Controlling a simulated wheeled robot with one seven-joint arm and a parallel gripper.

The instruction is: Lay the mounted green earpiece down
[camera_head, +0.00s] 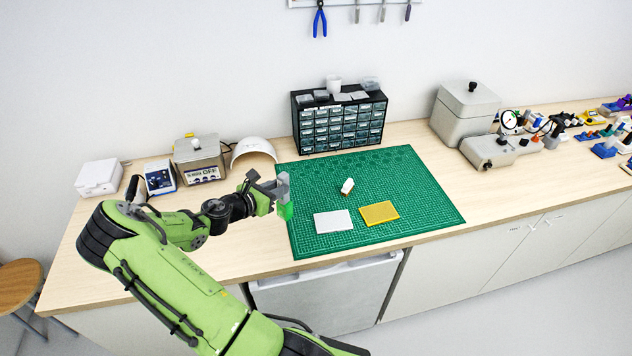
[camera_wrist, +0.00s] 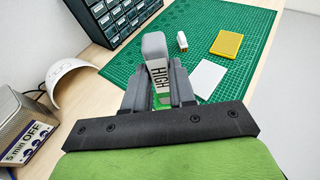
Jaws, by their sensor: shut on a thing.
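My gripper (camera_head: 270,192) is shut and held above the left edge of the green cutting mat (camera_head: 430,195). A green piece (camera_head: 286,211), which looks like the green earpiece, hangs below the jaws in the head view. The fingers hide most of the held piece. A white flat pad (camera_head: 333,221) and a yellow flat pad (camera_head: 379,213) lie side by side on the mat. A small white piece with a brown end (camera_head: 347,186) is behind them.
A black drawer cabinet (camera_head: 340,123) stands at the mat's back edge. A white curved shell (camera_head: 254,152), a grey OFF-marked box (camera_head: 199,160) and a blue-faced device (camera_head: 160,177) stand to the left. A grey gauge device (camera_head: 500,149) stands right. The mat's right side is clear.

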